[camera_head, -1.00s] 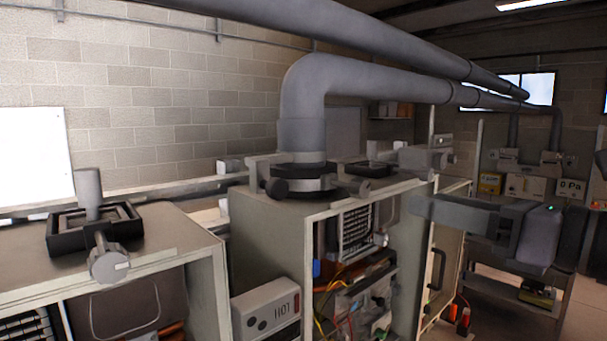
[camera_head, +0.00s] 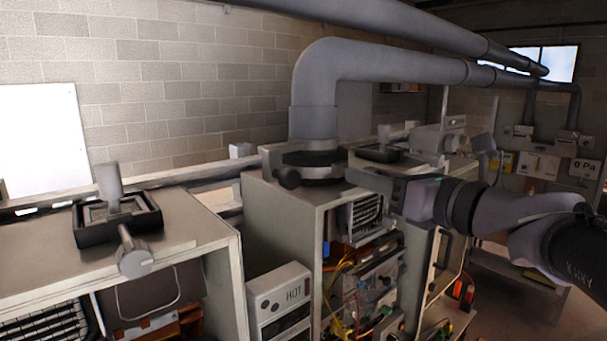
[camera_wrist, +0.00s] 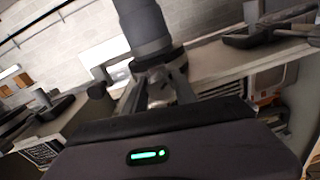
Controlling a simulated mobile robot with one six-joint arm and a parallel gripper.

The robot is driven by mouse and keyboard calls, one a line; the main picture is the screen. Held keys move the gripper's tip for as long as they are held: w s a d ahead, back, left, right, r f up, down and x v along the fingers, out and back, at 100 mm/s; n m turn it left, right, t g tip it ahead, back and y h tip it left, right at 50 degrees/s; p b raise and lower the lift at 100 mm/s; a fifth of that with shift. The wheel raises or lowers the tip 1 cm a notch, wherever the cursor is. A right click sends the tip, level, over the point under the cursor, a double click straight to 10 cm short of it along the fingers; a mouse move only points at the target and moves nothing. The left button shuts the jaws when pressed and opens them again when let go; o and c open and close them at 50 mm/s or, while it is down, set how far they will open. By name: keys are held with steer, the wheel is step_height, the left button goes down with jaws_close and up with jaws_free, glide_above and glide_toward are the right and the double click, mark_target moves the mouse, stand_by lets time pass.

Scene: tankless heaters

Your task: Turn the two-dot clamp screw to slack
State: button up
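A dark round clamp (camera_head: 312,163) rings the foot of the grey elbow pipe (camera_head: 318,95) on the middle heater cabinet. A dark knob (camera_head: 288,178) sticks out on its left side; it also shows in the wrist view (camera_wrist: 97,90). My gripper (camera_head: 362,178) reaches in from the right at the clamp's right side, hiding the screw there. In the wrist view my fingers (camera_wrist: 160,95) stand apart, pointing at the clamp below the pipe, with a pale metallic part between them. Contact with it cannot be told. No dot marks are readable.
A second black frame (camera_head: 382,153) and a grey block (camera_head: 438,138) lie beyond my gripper. The overhead pipe (camera_head: 400,22) runs above. A white HOT box (camera_head: 280,292) stands between the cabinets.

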steer(key=shift+s, duration=0.1)
jaws_close()
steer(key=n+b, duration=0.1)
steer(key=b, duration=0.2)
steer(key=shift+f+n, duration=0.35)
steer(key=shift+n, duration=0.05)
steer(key=shift+n+b, duration=0.6)
steer(key=shift+b, duration=0.35)
steer(key=shift+n+b, duration=0.45)
steer(key=shift+n, duration=0.05)
steer(key=shift+r+n, duration=0.3)
steer(key=shift+r, duration=0.05)
steer(key=shift+o, duration=2.3)
jaws_free()
